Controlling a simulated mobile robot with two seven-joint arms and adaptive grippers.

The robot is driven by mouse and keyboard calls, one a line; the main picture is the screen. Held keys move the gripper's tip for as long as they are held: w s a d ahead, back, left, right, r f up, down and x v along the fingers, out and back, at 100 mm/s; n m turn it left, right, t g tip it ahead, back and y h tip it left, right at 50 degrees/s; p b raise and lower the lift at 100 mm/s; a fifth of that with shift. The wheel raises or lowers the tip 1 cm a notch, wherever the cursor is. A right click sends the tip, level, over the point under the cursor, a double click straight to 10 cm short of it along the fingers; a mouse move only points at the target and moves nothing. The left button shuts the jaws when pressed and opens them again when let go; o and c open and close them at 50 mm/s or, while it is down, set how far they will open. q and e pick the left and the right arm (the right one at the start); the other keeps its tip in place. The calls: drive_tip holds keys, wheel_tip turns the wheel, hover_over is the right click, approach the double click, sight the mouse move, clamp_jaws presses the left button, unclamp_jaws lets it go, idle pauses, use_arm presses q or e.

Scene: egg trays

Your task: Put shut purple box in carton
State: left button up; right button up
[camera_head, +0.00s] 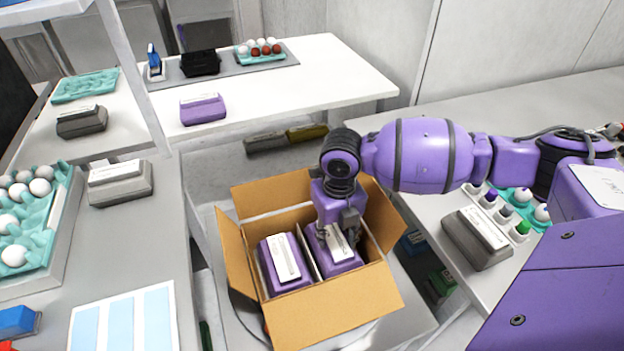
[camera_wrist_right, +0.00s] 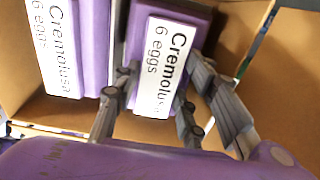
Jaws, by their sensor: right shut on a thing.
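The open brown carton (camera_head: 335,310) stands in the middle of the head view, its flaps folded outward and a divider inside. One shut purple box (camera_head: 287,262) with a white label sits in its left compartment. A second shut purple box (camera_head: 343,262) is in the right compartment. My right gripper (camera_head: 338,232) reaches down into the carton and is shut on this second box. The wrist view shows the fingers (camera_wrist_right: 165,85) on both sides of the held box (camera_wrist_right: 172,20), labelled "Cremolusa 6 eggs"; the other box (camera_wrist_right: 92,30) is beside it. My left gripper is out of view.
Another purple box (camera_head: 203,110) lies on the far white table (camera_head: 330,75). Grey boxes (camera_head: 120,187) (camera_head: 476,238) lie on the side tables. Egg trays stand at left (camera_head: 62,215), far back (camera_head: 262,58) and right (camera_head: 515,198).

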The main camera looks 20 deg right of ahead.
drive_tip(key=shift+f, duration=0.35)
drive_tip(key=shift+f, duration=0.1)
drive_tip(key=o, duration=1.2)
drive_tip(key=shift+c, duration=0.2)
wheel_tip(320, 180, up, 12)
